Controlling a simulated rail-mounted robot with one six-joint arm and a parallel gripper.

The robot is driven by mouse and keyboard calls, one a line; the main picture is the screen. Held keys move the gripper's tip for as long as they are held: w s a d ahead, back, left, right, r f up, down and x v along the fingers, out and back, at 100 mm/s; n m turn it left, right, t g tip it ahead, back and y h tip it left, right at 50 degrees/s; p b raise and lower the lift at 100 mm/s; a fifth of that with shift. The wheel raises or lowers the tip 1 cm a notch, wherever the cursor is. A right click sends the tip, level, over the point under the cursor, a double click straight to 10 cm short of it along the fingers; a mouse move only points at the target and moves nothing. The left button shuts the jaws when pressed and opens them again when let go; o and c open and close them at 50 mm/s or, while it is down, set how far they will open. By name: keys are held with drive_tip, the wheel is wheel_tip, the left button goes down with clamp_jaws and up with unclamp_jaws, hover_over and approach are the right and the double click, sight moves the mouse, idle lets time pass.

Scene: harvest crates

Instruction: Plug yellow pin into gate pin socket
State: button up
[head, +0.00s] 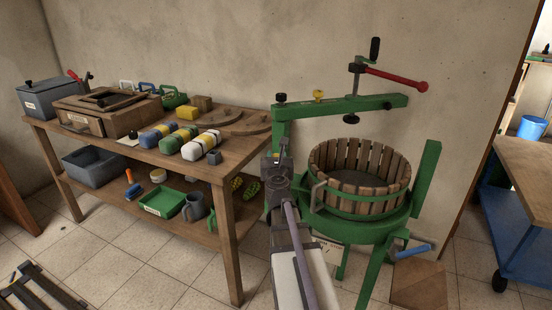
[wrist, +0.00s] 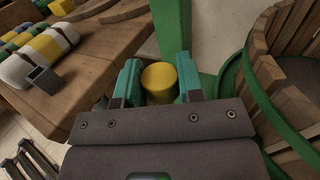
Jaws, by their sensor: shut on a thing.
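My gripper (wrist: 159,84) is shut on the yellow pin (wrist: 159,78), whose round yellow end shows between the two teal fingers in the wrist view. In the head view, my gripper (head: 282,160) is in front of the press's left green post, and I cannot make out the held pin there. The green press (head: 355,106) stands with its slatted wooden basket (head: 341,181) to the right of my gripper. I cannot clearly pick out the gate pin socket in either view.
A wooden bench (head: 231,163) with boxes, striped packs and a grey cup (head: 214,157) stands close on the left. A yellow knob (head: 319,95) and a red-handled crank (head: 397,78) are on the press beam. A blue cart (head: 519,230) is far right.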

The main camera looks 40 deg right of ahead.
drive_tip(key=shift+f+b, duration=1.3)
drive_tip(key=shift+f, duration=0.5)
drive_tip(key=shift+f+b, duration=2.2)
drive_tip(key=o, duration=1)
drive_tip(key=v, duration=0.7)
drive_tip(key=shift+s, duration=0.3)
drive_tip(key=shift+a, duration=0.15)
